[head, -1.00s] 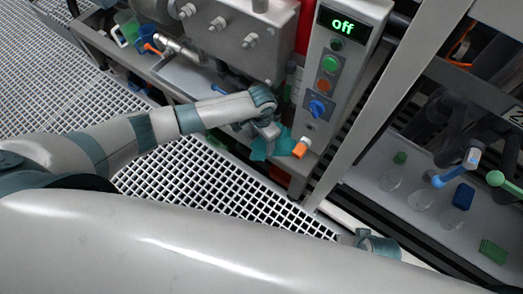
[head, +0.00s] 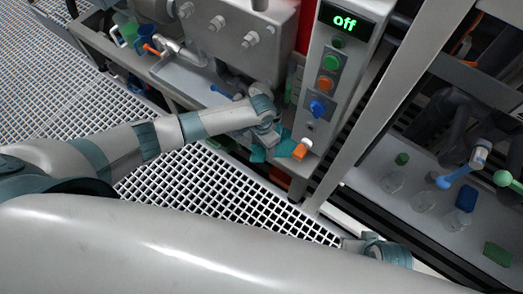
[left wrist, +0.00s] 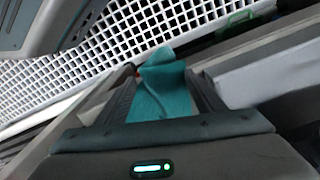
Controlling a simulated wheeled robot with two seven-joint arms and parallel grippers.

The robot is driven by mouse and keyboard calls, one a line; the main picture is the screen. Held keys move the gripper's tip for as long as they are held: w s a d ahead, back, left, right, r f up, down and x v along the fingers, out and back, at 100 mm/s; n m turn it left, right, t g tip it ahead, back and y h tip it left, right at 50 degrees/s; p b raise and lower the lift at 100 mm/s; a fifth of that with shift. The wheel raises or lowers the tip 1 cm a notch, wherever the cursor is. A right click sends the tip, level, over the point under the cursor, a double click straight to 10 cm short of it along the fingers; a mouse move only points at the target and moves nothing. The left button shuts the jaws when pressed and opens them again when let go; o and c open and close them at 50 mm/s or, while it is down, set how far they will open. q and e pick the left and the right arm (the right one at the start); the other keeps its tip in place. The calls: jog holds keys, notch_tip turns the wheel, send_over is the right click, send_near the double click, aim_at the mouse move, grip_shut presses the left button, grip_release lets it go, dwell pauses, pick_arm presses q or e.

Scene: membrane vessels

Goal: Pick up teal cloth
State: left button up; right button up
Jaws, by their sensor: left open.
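The teal cloth (head: 287,148) is a small crumpled piece at the foot of the control panel in the head view, partly hidden by my left gripper (head: 266,137). In the left wrist view the cloth (left wrist: 163,92) lies between the two dark fingers of my left gripper (left wrist: 163,82), with a fold standing up at its far end. The left fingers are open and spread to either side of the cloth. Part of my right arm (head: 378,252) shows at the lower right of the head view; its fingers cannot be made out.
The control panel (head: 333,85) reads "off" and has green, orange and blue knobs. An orange-tipped valve (head: 300,150) sits right beside the cloth. A grey frame post (head: 365,120) stands to the right. White grating (head: 190,185) covers the floor. Flasks (head: 392,182) stand on a right shelf.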

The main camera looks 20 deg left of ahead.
pick_arm(q)
jog(key=shift+f, duration=0.2)
jog(key=shift+c, duration=0.5)
grip_shut()
